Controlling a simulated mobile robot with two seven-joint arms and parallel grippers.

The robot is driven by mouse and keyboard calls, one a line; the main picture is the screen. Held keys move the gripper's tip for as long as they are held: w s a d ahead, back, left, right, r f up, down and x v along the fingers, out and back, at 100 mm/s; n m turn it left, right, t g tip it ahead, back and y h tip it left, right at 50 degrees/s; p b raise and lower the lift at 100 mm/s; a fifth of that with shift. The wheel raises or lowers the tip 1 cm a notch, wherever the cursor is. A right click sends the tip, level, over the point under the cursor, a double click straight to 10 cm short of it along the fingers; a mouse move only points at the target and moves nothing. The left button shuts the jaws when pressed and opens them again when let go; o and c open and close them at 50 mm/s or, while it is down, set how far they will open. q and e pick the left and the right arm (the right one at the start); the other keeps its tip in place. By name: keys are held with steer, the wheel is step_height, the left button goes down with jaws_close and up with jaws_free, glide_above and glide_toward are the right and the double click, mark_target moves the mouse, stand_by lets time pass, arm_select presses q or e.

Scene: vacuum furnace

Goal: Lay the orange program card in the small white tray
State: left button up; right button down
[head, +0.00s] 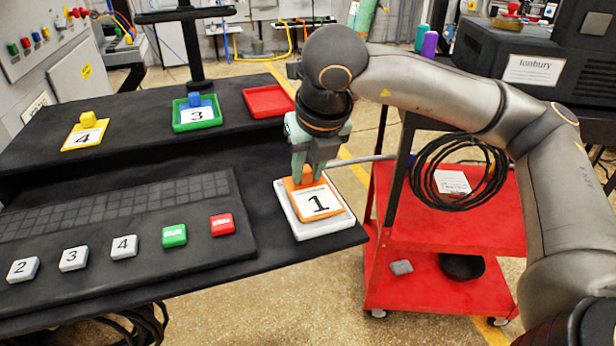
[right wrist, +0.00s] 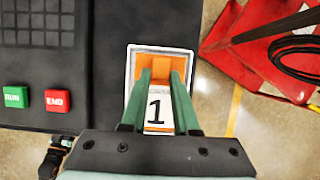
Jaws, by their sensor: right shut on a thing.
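The orange program card (head: 318,203), marked with a black 1 on a white label, is at the small white tray (head: 309,231) near the right end of the black console. My right gripper (head: 308,180) is shut on the card's orange grip from above. The card lies within the tray's outline; I cannot tell if it touches the tray floor. In the right wrist view the card (right wrist: 158,108) shows between the green fingers, with the white tray (right wrist: 131,75) around it. My left gripper is not in view.
On the raised shelf are a yellow card (head: 85,131) marked 4, a green tray (head: 197,118) with a card marked 3, and an empty red tray (head: 268,101). Buttons, including green (head: 174,235) and red (head: 222,224), lie left. A red cart (head: 440,240) stands right.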

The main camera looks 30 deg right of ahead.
mark_target(317, 204)
steer(key=shift+f, duration=0.75)
steer(key=shift+f, duration=0.15)
steer(key=c, duration=0.7)
jaws_free()
steer(key=shift+o, duration=0.2)
steer(key=shift+r, duration=0.25)
steer(key=shift+s+r, duration=0.15)
steer(key=shift+r, duration=0.15)
steer(key=p+v, duration=0.1)
steer(key=v, duration=1)
steer(key=shift+s, duration=0.2)
